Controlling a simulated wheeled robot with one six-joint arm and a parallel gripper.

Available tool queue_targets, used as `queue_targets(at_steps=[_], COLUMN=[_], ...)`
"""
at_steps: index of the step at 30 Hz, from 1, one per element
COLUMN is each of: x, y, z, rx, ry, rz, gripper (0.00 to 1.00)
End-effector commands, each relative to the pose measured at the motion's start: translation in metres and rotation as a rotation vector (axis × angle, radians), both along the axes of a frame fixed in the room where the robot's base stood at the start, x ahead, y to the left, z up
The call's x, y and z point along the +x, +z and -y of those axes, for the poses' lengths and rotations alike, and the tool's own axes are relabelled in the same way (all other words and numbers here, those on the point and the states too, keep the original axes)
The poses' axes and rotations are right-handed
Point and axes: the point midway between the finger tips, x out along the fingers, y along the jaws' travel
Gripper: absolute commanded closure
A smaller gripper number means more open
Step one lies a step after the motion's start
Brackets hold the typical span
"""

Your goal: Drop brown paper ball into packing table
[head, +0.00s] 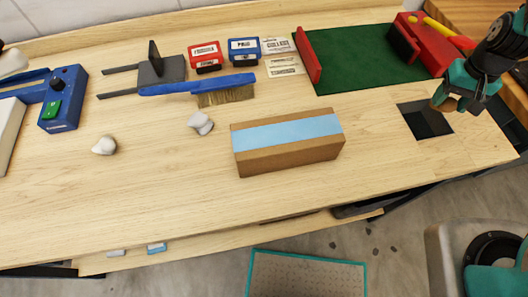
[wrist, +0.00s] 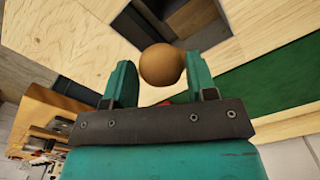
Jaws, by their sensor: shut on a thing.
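My gripper (head: 450,92) is at the right end of the packing table (head: 190,175), above a dark square opening (head: 427,121) in its top. It is shut on the brown paper ball (head: 449,103), which is partly hidden by the fingers in the head view. In the wrist view the ball (wrist: 162,65) sits between the two teal fingertips.
A cardboard box with blue tape (head: 285,155) stands mid-table. A blue brush (head: 225,98) and a green mat (head: 365,55) lie behind. Bare wood lies between the box and the opening.

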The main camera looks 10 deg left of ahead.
Motion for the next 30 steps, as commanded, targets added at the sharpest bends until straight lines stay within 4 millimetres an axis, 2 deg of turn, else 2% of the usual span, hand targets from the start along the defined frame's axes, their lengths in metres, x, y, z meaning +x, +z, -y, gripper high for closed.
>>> queue_targets(at_steps=[3,4,7,8,16,20,23,30], x=[0.000,0.000,0.000,0.000,0.000,0.001,0.001,0.001], y=[0.001,0.001,0.001,0.001,0.002,0.011,0.028,0.088], z=[0.000,0.000,0.000,0.000,0.000,0.001,0.001,0.001], rx=[0.000,0.000,0.000,0.000,0.000,-0.001,-0.001,-0.001], ry=[0.000,-0.001,-0.001,-0.001,-0.001,-0.001,-0.001,-0.001], rz=[0.000,0.000,0.000,0.000,0.000,0.003,0.006,0.007], gripper=[0.70,0.46,0.23,0.19,0.19,0.19,0.19,0.19])
